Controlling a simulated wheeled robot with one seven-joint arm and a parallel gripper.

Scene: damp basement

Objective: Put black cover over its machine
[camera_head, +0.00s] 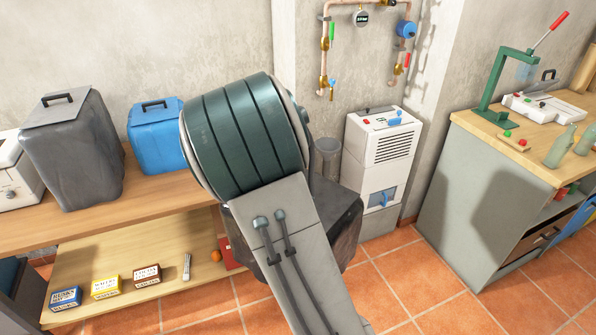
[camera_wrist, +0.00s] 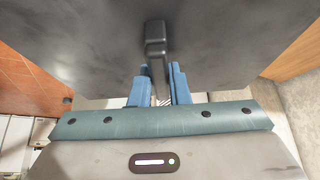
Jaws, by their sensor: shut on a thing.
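My gripper shows in the wrist view (camera_wrist: 158,88), its blue fingers shut on the handle (camera_wrist: 155,42) of the black cover. The black cover (camera_wrist: 80,45) fills the top of that view. In the head view the black cover (camera_head: 343,215) hangs behind my arm, which hides much of it and also hides my gripper. A white machine with a black handle (camera_head: 540,108) stands uncovered on the right workbench. Another white machine (camera_head: 10,178) is at the far left, cut by the picture edge. A white dehumidifier-like unit (camera_head: 380,155) stands by the back wall. Which machine belongs to the black cover is not clear.
A grey cover (camera_head: 72,155) and a blue cover (camera_head: 158,143) stand on the left bench (camera_head: 150,195). Small boxes (camera_head: 106,286) lie on its lower shelf. The right workbench (camera_head: 470,180) carries a green press (camera_head: 497,85) and bottles (camera_head: 560,147). Tiled floor between is clear.

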